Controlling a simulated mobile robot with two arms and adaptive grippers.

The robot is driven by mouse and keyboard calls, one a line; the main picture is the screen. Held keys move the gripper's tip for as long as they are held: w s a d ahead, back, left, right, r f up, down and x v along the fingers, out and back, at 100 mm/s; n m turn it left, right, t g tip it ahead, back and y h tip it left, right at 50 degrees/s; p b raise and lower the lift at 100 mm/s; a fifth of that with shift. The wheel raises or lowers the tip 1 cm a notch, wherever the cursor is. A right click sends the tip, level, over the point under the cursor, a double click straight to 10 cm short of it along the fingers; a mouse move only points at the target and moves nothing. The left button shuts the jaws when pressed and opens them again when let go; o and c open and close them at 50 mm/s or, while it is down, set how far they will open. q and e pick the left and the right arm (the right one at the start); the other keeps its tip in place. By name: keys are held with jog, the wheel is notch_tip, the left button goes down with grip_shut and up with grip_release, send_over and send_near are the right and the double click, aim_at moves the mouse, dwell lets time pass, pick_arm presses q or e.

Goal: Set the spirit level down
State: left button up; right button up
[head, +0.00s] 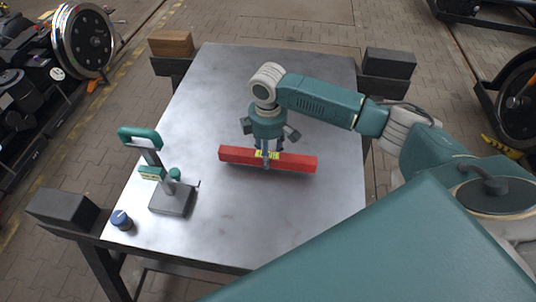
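The spirit level (299,163) is a long red bar with a yellow-green middle part. It lies level, running left to right, at the middle of the grey metal table top (215,228). My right gripper (267,157) comes down on it from above, with one finger in front of its middle. The gripper looks shut on the level; the far finger is hidden behind it. A soft shadow shows just below the bar, and I cannot tell whether it touches the table. My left gripper is not in view.
A teal-handled device on a grey base (172,198) stands at the table's left. A small blue-topped round item (122,220) sits at the near left corner. Dark blocks (389,63) and a brown block (171,43) flank the table. The far and near-right table areas are clear.

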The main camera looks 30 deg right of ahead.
jog(key=shift+f, duration=0.8)
jog(key=shift+f, duration=0.2)
jog(key=shift+f, duration=0.15)
jog(key=o, duration=1.4)
jog(key=shift+f, duration=0.1)
notch_tip(320, 180, up, 13)
jog(key=shift+b, duration=0.65)
jog(key=shift+f, duration=0.1)
